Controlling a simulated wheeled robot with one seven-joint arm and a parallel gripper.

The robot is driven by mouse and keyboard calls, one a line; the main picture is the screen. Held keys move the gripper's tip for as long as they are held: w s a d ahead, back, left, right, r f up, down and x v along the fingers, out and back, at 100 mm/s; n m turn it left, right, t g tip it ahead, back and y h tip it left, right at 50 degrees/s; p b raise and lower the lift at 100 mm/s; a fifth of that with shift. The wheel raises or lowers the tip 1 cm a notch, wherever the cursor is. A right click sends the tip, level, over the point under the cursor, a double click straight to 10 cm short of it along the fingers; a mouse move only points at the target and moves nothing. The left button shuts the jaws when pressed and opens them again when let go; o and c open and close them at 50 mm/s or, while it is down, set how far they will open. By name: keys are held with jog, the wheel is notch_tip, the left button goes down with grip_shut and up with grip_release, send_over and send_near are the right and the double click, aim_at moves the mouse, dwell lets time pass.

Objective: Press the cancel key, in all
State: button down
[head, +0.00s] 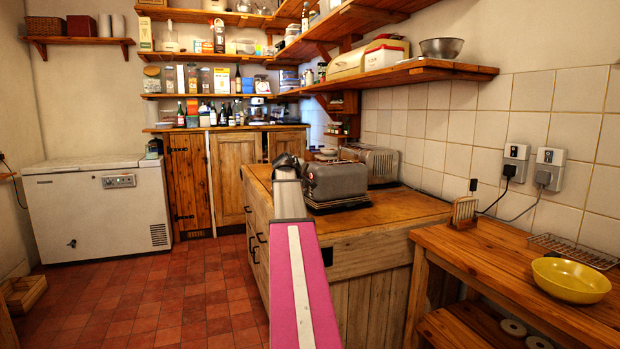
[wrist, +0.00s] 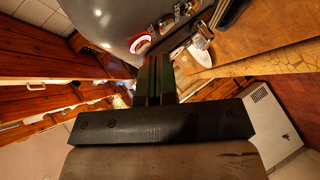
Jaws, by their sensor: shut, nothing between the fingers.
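A grey metal toaster (head: 335,181) stands on the wooden counter (head: 385,215), with a second toaster (head: 372,160) behind it. My gripper (head: 296,163) is at the near toaster's left end, its fingers partly hidden by my arm. In the wrist view, the toaster's shiny grey body (wrist: 110,22) fills the top. A round key with a glowing red ring (wrist: 140,43) shows on it, just beyond the shut, empty fingertips of my gripper (wrist: 155,62). I cannot read any label on it or tell whether the fingers touch it. Dark controls (wrist: 167,22) sit beside it.
A lower wooden table (head: 500,265) at right holds a yellow bowl (head: 571,279) and a wire rack (head: 572,249). A shelf (head: 400,76) hangs above the counter. A white chest freezer (head: 100,210) stands at the back left. The tiled floor (head: 150,300) at left is mostly clear.

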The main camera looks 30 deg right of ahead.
jog(key=shift+d, duration=0.3)
jog(key=shift+a, duration=0.15)
dwell(0.5)
jog(key=shift+w+a, duration=0.15)
jog(key=shift+a, duration=0.5)
jog(key=shift+w+a, duration=0.15)
jog(key=shift+a, duration=1.1)
jog(key=shift+w+a, duration=0.15)
jog(key=shift+a, duration=1.05)
jog(key=shift+a+f, duration=0.1)
